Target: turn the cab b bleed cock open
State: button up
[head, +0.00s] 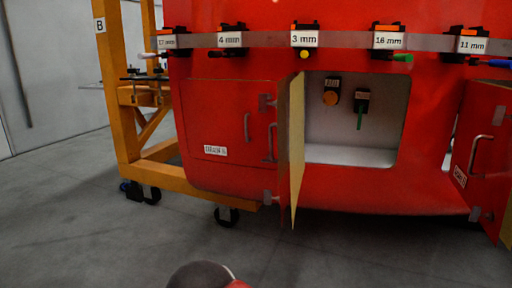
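A red nosecone (330,180) fills the middle and right of the head view. A sign with the letter B (100,25) is on the yellow frame at its left. An open recess (350,153) in the nosecone has a pale inside. In it are a round orange knob (330,98) under a small dark-framed label and a dark fitting with a green handle (360,122) pointing down. Their labels are too small to read, so I cannot tell which is the bleed cock. My gripper is not in view.
The recess door (297,150) stands open, edge toward me, at the recess's left. A closed door (228,120) is left of it; another door (475,150) stands at the far right. Tools with size labels (304,39) hang on a rail above. Grey floor (110,230) is clear in front.

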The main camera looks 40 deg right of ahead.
aim_at(361, 107)
jog(key=i+l+z, duration=0.1)
jog(key=z, duration=1.45)
jog(key=i+j+z, duration=0.2)
jog(key=i, duration=0.2)
